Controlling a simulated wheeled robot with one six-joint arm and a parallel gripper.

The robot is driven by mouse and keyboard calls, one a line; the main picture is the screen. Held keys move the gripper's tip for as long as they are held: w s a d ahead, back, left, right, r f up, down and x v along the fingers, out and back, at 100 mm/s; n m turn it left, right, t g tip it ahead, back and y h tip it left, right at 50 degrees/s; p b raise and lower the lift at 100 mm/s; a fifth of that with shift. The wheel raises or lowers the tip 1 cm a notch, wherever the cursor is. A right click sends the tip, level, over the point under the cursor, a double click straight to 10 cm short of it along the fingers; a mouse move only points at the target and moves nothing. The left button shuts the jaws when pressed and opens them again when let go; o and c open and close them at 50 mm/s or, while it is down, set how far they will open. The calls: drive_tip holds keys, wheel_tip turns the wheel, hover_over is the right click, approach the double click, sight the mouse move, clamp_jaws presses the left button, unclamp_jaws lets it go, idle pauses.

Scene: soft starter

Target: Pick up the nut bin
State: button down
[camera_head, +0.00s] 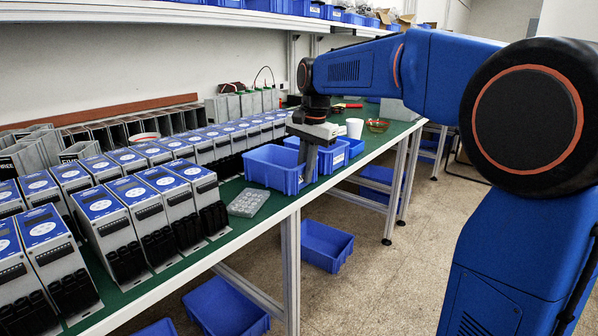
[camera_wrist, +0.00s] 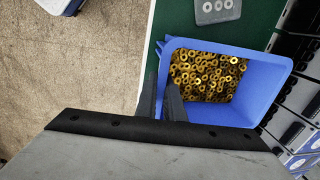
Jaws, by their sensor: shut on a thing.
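The nut bin (camera_wrist: 258,78) is an open blue plastic bin with many brass-coloured nuts (camera_wrist: 208,75) in it, seen in the wrist view. In the head view the nut bin (camera_head: 268,172) stands on the green bench top near its front edge; its contents are hidden there. My gripper (camera_head: 308,172) points down at the bin's right side. In the wrist view my gripper (camera_wrist: 161,88) has one finger outside the bin's wall and one inside, shut on that wall. I cannot tell any gap under the bin.
A second blue bin (camera_head: 334,157) stands just beyond. A clear tray (camera_head: 248,203) with round pieces lies in front of the nut bin, near rows of grey-and-blue soft starters (camera_head: 130,215). A white cup (camera_head: 354,128) and a bowl (camera_head: 377,126) stand farther back.

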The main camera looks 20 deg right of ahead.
drive_tip(key=shift+r, duration=0.15)
drive_tip(key=shift+r, duration=4.75)
